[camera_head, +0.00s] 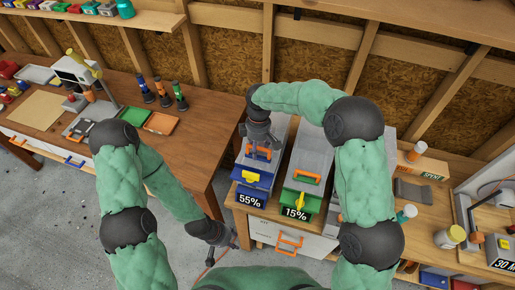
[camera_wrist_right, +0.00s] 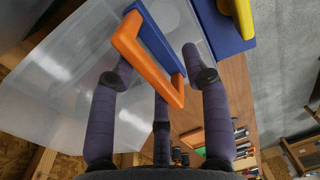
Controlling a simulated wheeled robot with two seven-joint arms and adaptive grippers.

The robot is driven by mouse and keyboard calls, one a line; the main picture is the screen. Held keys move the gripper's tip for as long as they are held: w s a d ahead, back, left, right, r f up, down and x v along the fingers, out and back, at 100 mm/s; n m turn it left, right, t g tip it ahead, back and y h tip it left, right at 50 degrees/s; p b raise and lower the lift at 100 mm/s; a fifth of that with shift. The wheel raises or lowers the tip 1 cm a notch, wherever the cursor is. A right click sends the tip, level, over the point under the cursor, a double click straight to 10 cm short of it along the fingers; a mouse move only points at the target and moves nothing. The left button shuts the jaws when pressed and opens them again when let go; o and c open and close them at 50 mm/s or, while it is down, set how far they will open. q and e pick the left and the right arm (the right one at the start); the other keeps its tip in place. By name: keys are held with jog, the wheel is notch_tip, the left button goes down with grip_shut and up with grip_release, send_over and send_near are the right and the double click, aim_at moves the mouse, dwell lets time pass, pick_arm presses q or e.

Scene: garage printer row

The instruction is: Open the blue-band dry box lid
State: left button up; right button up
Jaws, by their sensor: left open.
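The blue-band dry box (camera_head: 257,178) stands on the wooden bench, with a clear body, a blue front band, a yellow latch (camera_head: 251,177) and a 55% label. Its lid appears down. The orange lid handle (camera_head: 262,151) sits on a blue mount, also seen in the right wrist view (camera_wrist_right: 148,62). My right gripper (camera_head: 262,142) is over the lid at the handle. In the wrist view its fingers (camera_wrist_right: 162,85) are spread around the handle, with gaps visible. My left gripper (camera_head: 230,240) is open and empty, low in front of the bench, away from the box.
A green-band dry box (camera_head: 301,190) labelled 15% stands close to the right, with my right arm above it. A white drawer with an orange handle (camera_head: 289,243) is below. A wooden workbench (camera_head: 200,140) with tools and trays stands left. Grey floor (camera_head: 60,190) is open at lower left.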

jog(key=shift+w+r+p, duration=0.2)
jog(key=shift+r+p, duration=0.6)
jog(key=shift+r, duration=0.4)
jog(key=shift+w+r+p, duration=0.15)
jog(key=shift+r+p, duration=0.6)
jog(key=shift+r, duration=0.4)
jog(key=shift+s+r+p, duration=0.2)
jog(key=shift+r+p, duration=0.15)
jog(key=shift+r, duration=0.5)
jog(key=shift+w+d+r+p, duration=0.1)
jog(key=shift+w+r+p, duration=0.15)
jog(key=shift+r+p, duration=0.55)
jog(key=shift+w+d+r+p, duration=0.1)
jog(key=shift+w+r+p, duration=0.15)
jog(key=shift+r+p, duration=0.6)
jog(key=shift+w+d+r+p, duration=0.1)
jog(key=shift+w+r+p, duration=0.3)
jog(key=shift+r, duration=0.7)
jog(key=shift+s, duration=0.15)
